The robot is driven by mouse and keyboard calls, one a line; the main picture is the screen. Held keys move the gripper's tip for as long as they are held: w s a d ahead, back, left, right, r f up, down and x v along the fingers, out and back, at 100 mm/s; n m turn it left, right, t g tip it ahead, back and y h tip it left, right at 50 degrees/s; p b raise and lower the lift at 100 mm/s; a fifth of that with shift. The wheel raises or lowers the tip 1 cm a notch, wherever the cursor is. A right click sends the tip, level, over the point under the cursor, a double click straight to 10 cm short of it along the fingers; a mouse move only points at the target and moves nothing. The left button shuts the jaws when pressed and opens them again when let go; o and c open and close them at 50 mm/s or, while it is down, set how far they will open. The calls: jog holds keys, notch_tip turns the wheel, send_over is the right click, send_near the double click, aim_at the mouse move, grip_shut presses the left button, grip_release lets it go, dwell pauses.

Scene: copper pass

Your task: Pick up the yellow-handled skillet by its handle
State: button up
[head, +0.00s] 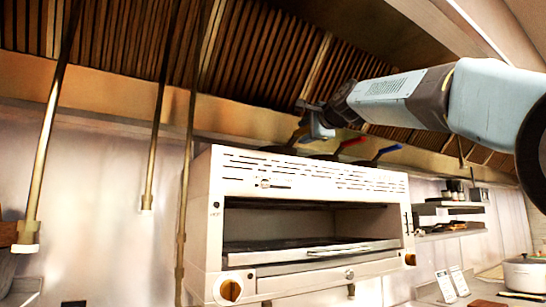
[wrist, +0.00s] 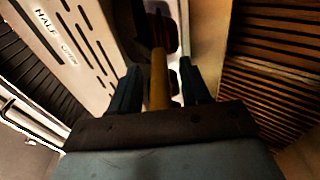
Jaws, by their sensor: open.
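The yellow-handled skillet's handle (wrist: 158,82) shows in the wrist view as a yellow bar running between the two dark fingers of my gripper (wrist: 159,68). The fingers stand apart, one on each side of it, with visible gaps. The skillet's pan is mostly hidden in that view. In the head view my gripper (head: 318,130) is above the top of the white oven, and I cannot make out the yellow handle there. Whether the fingers are level with the handle or above it, I cannot tell.
The white oven (head: 300,175) has other skillets on top, with a red handle (head: 352,143) and a blue handle (head: 388,151) to the right of my gripper. The slatted hood (head: 270,45) hangs close above. A white pot (head: 525,272) stands at the lower right.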

jog(key=shift+c, duration=0.3)
grip_shut()
dwell(1.1)
